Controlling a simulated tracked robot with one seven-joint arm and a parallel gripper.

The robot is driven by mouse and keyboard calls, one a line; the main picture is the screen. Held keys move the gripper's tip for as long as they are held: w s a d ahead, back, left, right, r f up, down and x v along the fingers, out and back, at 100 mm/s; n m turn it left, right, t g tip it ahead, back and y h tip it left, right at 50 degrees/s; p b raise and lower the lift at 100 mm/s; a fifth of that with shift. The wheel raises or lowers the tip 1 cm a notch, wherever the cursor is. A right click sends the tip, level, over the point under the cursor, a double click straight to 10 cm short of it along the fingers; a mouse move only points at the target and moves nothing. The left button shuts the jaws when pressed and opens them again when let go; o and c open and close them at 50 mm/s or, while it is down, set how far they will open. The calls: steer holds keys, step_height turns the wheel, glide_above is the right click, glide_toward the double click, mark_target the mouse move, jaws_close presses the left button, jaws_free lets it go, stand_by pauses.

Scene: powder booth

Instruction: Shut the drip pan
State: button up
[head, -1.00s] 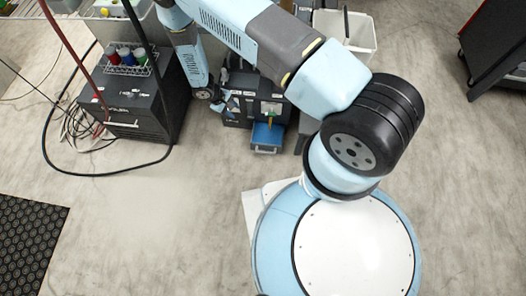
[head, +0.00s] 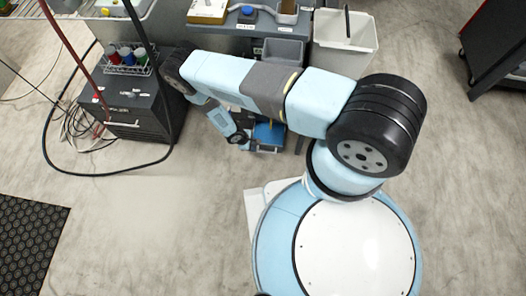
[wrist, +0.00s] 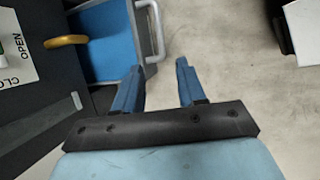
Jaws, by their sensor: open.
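The drip pan is a blue tray (head: 268,136) with a pale bar handle, sticking out of the front of a dark unit in the head view. My arm partly covers the unit. In the wrist view the pan (wrist: 103,42) is at upper left and its handle (wrist: 158,35) is on its right side. My gripper (wrist: 157,78) is open and empty. Its blue fingers are below the handle in the picture; I see no clear contact. In the head view my gripper (head: 240,138) is at the pan's left side.
A black machine (head: 135,108) with a rack of bottles stands left, with a looping black hose (head: 110,174). A white bin (head: 345,42) and a grey bin (head: 284,50) are behind my arm. Floor in front of the pan is clear.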

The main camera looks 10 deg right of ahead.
mark_target(264, 152)
steer(key=x, duration=1.2)
steer(key=shift+f, duration=0.2)
steer(key=shift+c, duration=0.2)
jaws_close()
